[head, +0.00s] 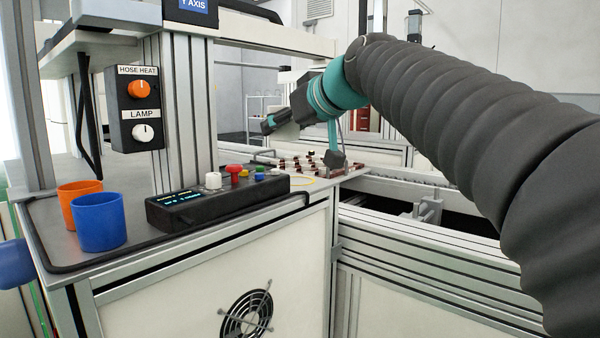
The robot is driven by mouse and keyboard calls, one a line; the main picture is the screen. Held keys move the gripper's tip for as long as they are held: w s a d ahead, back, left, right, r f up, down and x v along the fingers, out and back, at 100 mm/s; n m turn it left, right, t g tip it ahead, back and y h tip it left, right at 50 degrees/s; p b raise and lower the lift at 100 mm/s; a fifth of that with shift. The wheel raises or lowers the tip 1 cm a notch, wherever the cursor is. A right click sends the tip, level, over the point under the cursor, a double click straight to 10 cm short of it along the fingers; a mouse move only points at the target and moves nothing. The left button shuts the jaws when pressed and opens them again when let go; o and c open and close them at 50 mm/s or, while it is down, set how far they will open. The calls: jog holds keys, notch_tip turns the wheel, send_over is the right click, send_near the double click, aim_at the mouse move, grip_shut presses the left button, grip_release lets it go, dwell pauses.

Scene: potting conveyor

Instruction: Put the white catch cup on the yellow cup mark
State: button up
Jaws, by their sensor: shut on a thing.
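My gripper (284,117) is at the far end of my arm, beyond the teal wrist, above the back right of the deck. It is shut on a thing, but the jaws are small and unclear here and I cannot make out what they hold. I cannot pick out the white catch cup with certainty.
A blue cup (100,222) and an orange cup (75,203) stand at the deck's left. A black control box (218,197) with coloured knobs lies right of them. A metal post (190,110) carries a switch panel (138,107). Rails (430,222) run along the right.

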send_over(297, 181)
notch_tip(297, 181, down, 6)
jog(key=shift+w+f+b, duration=0.15)
jog(key=shift+b, duration=0.25)
jog(key=shift+f+b, duration=0.6)
jog(key=shift+f, duration=1.35)
jog(key=shift+f, duration=0.2)
jog(key=o, duration=1)
jog(key=shift+o, duration=0.2)
jog(key=shift+r, duration=0.2)
jog(key=shift+d+r, duration=0.15)
jog(key=v, duration=1.2)
jog(key=s+d+f+m+g+h, duration=0.1)
jog(key=s+d+f, duration=0.3)
jog(key=s+f, duration=0.5)
jog(key=s+d+f+m+g+h, duration=0.2)
jog(key=s+d+f+m+h, duration=0.2)
jog(key=s+f, duration=0.6)
jog(key=s+d+f+m+g+h, duration=0.2)
jog(key=s+f, duration=0.8)
jog(key=f, duration=0.7)
jog(key=shift+d+m+h, duration=0.5)
jog(key=shift+d+h, duration=0.2)
jog(key=shift+d, duration=0.5)
